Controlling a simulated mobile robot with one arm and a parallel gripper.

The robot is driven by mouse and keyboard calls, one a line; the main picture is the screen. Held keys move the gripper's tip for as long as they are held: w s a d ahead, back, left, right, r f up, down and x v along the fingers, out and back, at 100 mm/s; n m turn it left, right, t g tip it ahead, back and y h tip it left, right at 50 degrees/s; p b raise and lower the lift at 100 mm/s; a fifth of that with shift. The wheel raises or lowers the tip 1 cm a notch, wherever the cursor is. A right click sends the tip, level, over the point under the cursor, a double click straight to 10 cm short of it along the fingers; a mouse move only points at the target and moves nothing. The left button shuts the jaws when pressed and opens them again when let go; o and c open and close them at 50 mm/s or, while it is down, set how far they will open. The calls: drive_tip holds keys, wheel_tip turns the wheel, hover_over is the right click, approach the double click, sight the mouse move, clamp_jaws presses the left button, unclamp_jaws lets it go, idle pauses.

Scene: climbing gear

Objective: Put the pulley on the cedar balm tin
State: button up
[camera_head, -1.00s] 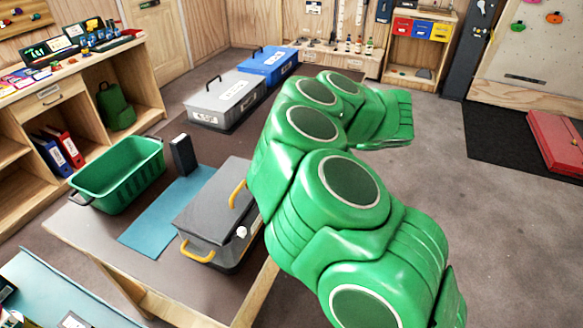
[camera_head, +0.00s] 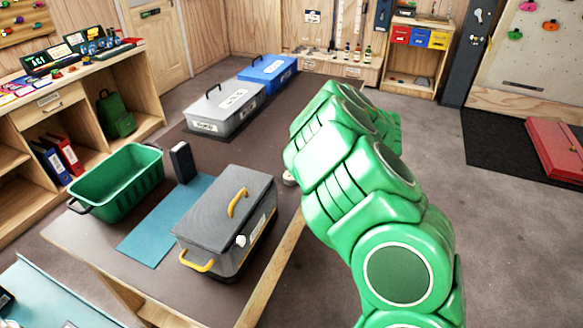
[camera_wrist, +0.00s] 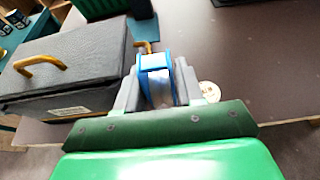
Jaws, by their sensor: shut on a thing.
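My gripper (camera_wrist: 158,78) is shut on a blue and white piece, the pulley (camera_wrist: 155,66), seen between the two grey fingers in the wrist view. A small round pale tin, apparently the cedar balm tin (camera_wrist: 209,91), lies on the brown table just right of the fingers in the wrist view. Its edge also shows in the head view (camera_head: 289,178), beside my green arm. The pulley is apart from the tin in the wrist picture; its height above the table is hard to tell. In the head view my arm hides the gripper and the pulley.
A grey toolbox with yellow handles (camera_head: 222,215) stands left of the tin. A green basket (camera_head: 118,185), a dark upright block (camera_head: 183,162) and a teal mat (camera_head: 150,235) lie farther left. Grey (camera_head: 225,105) and blue (camera_head: 267,72) boxes stand at the back.

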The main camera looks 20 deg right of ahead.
hover_over(291, 175)
drive_tip(key=s, duration=0.3)
wheel_tip(291, 175, down, 4)
drive_tip(key=shift+w+f, duration=0.75)
drive_tip(key=shift+f, duration=0.2)
drive_tip(key=shift+w+f, duration=0.7)
drive_tip(key=shift+f, duration=0.25)
drive_tip(key=shift+d+f, duration=0.15)
drive_tip(key=shift+f, duration=1.35)
drive_tip(key=o, duration=1.1)
drive_tip(key=shift+f, duration=0.15)
drive_tip(key=shift+s+d+r, duration=0.15)
drive_tip(key=shift+d+r, duration=0.05)
drive_tip(key=shift+r, duration=0.05)
drive_tip(key=v, duration=1.1)
drive_tip(key=shift+s+r, duration=0.15)
